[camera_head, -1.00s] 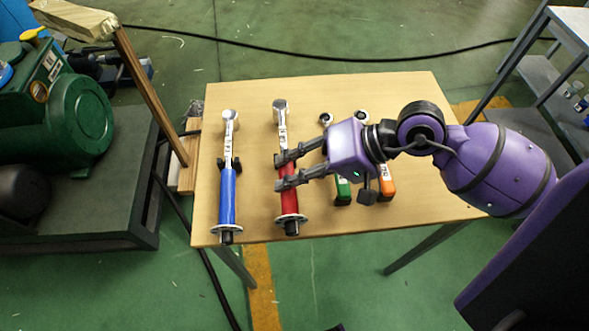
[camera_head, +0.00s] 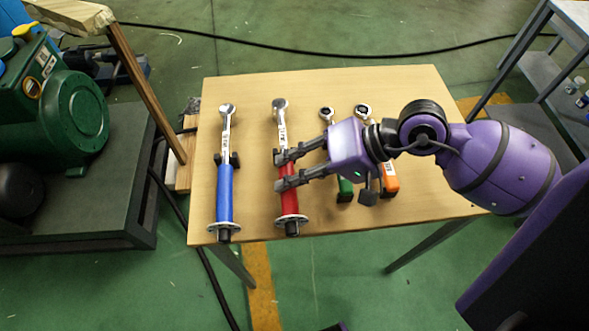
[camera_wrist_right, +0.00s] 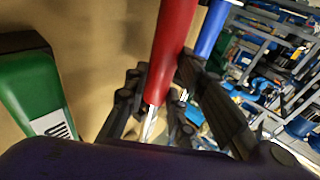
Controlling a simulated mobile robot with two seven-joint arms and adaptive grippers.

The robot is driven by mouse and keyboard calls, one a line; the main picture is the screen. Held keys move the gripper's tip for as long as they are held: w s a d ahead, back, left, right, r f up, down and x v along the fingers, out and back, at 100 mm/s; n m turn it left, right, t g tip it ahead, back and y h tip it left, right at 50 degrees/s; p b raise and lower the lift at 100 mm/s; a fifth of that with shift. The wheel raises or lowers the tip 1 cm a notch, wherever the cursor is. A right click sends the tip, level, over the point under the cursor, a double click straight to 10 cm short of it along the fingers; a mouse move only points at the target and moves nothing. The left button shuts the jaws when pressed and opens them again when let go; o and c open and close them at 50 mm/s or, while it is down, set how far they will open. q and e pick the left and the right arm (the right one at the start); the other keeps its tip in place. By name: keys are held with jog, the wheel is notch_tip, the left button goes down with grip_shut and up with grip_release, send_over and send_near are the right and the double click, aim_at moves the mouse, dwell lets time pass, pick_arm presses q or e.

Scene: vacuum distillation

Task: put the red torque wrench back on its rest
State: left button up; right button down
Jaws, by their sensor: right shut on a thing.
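The red torque wrench (camera_head: 288,202) lies lengthwise over the wooden table, its ratchet head toward the far edge and its handle end at the near edge. My right gripper (camera_head: 280,171) reaches in from the right and is shut on it near the upper part of the red handle. In the right wrist view the red handle (camera_wrist_right: 171,50) runs between the fingers, with the metal shaft below it. The wrench's rest is not clearly seen; the fingers cover that part. I cannot tell whether the wrench touches the rest. My left gripper is not in view.
A blue torque wrench (camera_head: 225,190) sits on a black rest (camera_head: 235,159) to the left. A green-handled wrench (camera_head: 345,190) and an orange-handled wrench (camera_head: 389,178) lie to the right, under my arm. The table (camera_head: 410,90) is bare at the far right. A green machine (camera_head: 75,122) stands left.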

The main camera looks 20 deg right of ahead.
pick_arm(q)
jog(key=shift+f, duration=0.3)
pick_arm(e)
jog(key=shift+f, duration=0.15)
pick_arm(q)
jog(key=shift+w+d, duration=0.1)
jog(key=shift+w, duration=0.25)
